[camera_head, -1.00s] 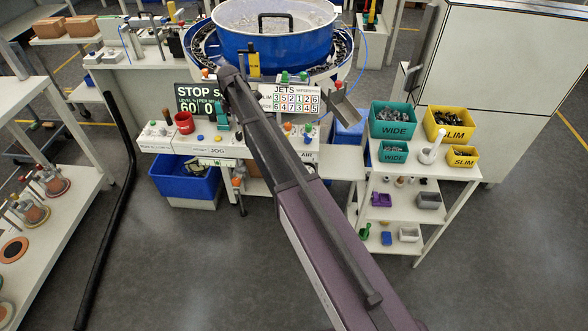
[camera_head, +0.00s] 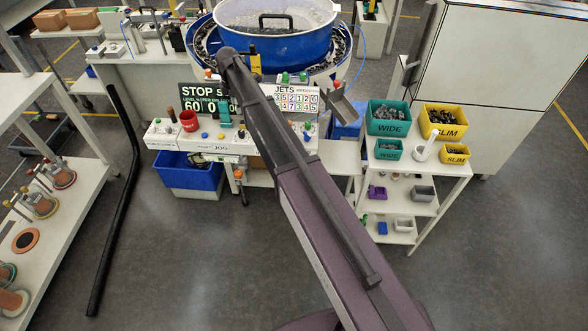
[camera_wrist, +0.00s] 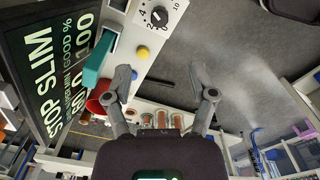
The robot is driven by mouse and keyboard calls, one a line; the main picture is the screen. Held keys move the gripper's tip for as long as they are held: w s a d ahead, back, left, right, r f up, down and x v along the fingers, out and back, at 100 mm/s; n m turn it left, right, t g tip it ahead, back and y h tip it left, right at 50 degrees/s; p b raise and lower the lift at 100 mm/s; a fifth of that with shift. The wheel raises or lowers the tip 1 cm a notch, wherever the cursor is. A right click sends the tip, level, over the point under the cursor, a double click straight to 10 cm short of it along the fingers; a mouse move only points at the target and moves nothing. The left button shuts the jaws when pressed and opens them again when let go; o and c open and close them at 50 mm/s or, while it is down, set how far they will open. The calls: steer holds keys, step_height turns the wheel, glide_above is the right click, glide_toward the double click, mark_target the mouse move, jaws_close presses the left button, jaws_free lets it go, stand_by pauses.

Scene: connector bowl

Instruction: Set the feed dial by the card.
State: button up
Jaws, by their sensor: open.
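In the wrist view, the dial (camera_wrist: 159,17) is a black knob with a numbered scale on the white console, at the top; its exact setting is too small to read. My gripper (camera_wrist: 163,85) is open and empty, its fingers apart below the dial in the picture and not touching it. In the head view, my arm hides the gripper and dial. A yellow card (camera_head: 254,64) marked SLIM hangs at the front of the blue bowl (camera_head: 275,42). A white JETS card (camera_head: 297,99) with rows of coloured numbers stands above the console (camera_head: 200,136).
A dark display (camera_wrist: 48,75) reads STOP SLIM, with 60, 0 and 100. A teal block (camera_wrist: 99,60), a yellow button (camera_wrist: 142,52) and a red cup (camera_wrist: 98,104) are near the left finger. WIDE and SLIM bins (camera_head: 389,118) stand on the right shelf. Grey floor is free in front.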

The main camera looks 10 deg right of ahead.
steer(key=s+d+f+m+b, duration=0.3)
steer(key=s+d+m, duration=0.2)
steer(key=s, duration=0.4)
steer(key=s+d+f+m+b, duration=0.3)
steer(key=s+m, duration=0.3)
steer(key=s, duration=0.3)
steer(key=s+d+f+m+b, duration=0.3)
steer(key=s+d+m, duration=0.2)
steer(key=s, duration=0.5)
steer(key=shift+d+f+m, duration=0.2)
steer(key=shift+d+m, duration=0.2)
steer(key=shift+d, duration=0.45)
steer(key=shift+w, duration=0.1)
steer(key=s+d+m, duration=0.2)
steer(key=s+m, duration=0.1)
steer(key=s, duration=0.3)
steer(key=shift+s+m, duration=0.25)
steer(key=shift+m, duration=0.05)
steer(key=shift+d, duration=0.1)
stand_by(0.8)
